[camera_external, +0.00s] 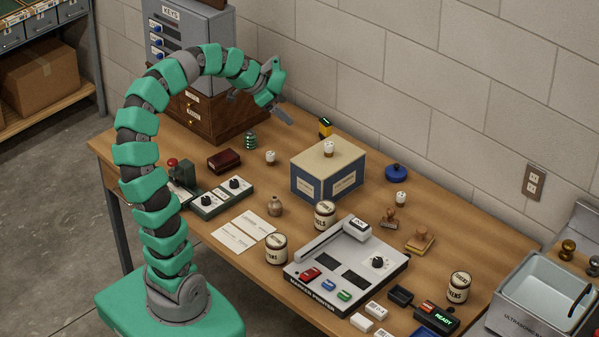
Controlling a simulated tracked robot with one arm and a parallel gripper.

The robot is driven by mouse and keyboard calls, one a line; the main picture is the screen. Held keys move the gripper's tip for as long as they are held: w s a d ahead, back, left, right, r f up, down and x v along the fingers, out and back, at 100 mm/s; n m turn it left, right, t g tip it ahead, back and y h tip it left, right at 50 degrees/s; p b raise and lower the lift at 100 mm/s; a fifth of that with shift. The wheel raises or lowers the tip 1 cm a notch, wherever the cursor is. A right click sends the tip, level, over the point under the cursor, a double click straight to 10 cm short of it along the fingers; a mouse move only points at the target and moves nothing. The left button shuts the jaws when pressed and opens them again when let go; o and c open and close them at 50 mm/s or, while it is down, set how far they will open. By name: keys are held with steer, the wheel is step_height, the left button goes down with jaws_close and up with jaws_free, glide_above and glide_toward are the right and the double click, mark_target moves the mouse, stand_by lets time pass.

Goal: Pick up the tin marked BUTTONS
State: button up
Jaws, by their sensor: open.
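Three cream tins with dark lids stand upright on the wooden table. One tin (276,250) is at the front, left of the label printer, and its lettering seems to end in "NS". A second tin (325,216) is behind the printer, with lettering that seems to end in "ILS". A third tin (459,288) is at the right, its lettering partly turned away. I cannot tell for sure which is marked BUTTONS. My gripper (259,106) is open and empty, high above the back left of the table, well apart from all three tins.
A grey label printer (345,268) fills the front middle. A blue and cream box (328,172) stands behind the tins.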

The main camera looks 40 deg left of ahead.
steer(key=s+f+m+g+h+b, duration=0.2)
steer(key=s+f+b, duration=0.1)
steer(key=f, duration=0.6)
steer(key=s+f+m+g+h+b, duration=0.2)
steer(key=f+m, duration=0.1)
steer(key=f, duration=0.7)
steer(key=m+g+h+b, duration=0.4)
steer(key=m+h+b, duration=0.1)
steer(key=m+h, duration=0.1)
glide_toward(284, 251)
steer(key=shift+m, duration=0.3)
steer(key=b+x, duration=0.3)
steer(key=x, duration=0.5)
steer(key=shift+s+d, duration=0.1)
steer(key=shift+d, duration=0.2)
steer(key=c, duration=1.3)
